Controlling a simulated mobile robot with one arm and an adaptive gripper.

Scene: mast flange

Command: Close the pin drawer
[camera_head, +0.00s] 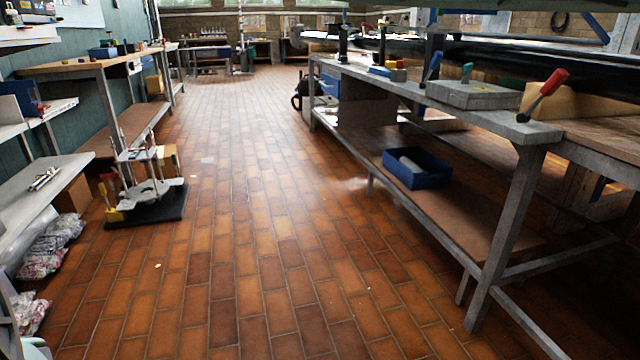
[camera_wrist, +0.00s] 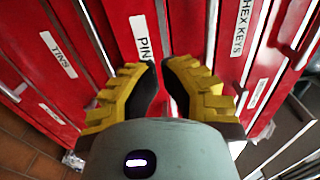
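In the wrist view, a red drawer front with a white label starting "PIN" (camera_wrist: 140,38) lies just beyond my fingertips. The view is turned, so the drawers run up and down in the picture. My gripper (camera_wrist: 160,72) has yellow fingers with black pads. The fingertips are a small gap apart, with red drawer front and a pale strip showing between them. I cannot tell whether they touch the drawer. The fingers hide part of the label and front. How far the drawer stands out cannot be told. The head view shows neither the drawers nor my gripper.
Red drawers labelled "HEX KEYS" (camera_wrist: 241,28) and "SWIV" (camera_wrist: 58,55) flank it in the wrist view. In the head view, a long workbench (camera_head: 400,88) stands right, and a black-based stand (camera_head: 150,205) sits on the floor left. The tiled aisle between is clear.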

